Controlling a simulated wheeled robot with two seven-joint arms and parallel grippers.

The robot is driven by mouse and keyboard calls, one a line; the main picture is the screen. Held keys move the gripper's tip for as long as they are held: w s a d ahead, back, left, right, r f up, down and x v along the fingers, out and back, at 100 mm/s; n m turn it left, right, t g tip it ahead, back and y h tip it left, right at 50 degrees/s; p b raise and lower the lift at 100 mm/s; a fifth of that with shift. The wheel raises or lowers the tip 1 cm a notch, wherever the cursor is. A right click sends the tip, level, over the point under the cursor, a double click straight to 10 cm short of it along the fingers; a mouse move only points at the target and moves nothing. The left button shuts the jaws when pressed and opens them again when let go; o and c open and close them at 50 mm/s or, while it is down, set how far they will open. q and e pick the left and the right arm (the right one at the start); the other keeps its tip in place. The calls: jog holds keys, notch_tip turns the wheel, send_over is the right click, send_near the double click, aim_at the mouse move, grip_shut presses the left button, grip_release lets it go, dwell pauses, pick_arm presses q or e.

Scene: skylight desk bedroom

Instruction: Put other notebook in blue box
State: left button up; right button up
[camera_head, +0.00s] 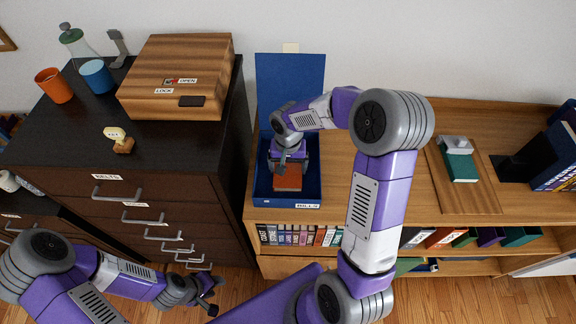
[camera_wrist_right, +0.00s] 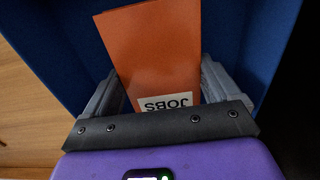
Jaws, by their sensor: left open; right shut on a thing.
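An orange notebook (camera_head: 288,180) with a "JOBS" label is inside the blue box (camera_head: 262,197), whose lid (camera_head: 291,82) stands open at the back. My right gripper (camera_head: 287,164) reaches down into the box and is shut on this notebook. The right wrist view shows the notebook (camera_wrist_right: 155,50) between the two fingers, with blue box walls (camera_wrist_right: 245,35) around it. I cannot tell whether it touches the box floor. A green notebook (camera_head: 460,166) lies on a wooden board at the right, with a grey object on it. My left gripper (camera_head: 210,298) is open and empty, low in front of the drawers.
A dark drawer cabinet (camera_head: 60,150) stands left of the box, carrying a wooden case (camera_head: 180,60), cups, a bottle and a small figure. A book and black bookend (camera_head: 510,168) stand far right. The shelf top between is partly hidden by my arm.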

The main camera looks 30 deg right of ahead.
aim_at(288, 168)
jog(key=shift+r, duration=0.1)
jog(key=o, duration=1)
jog(key=shift+f, duration=0.2)
jog(key=shift+r, duration=0.2)
notch_tip(288, 168, up, 12)
jog(key=p, duration=0.2)
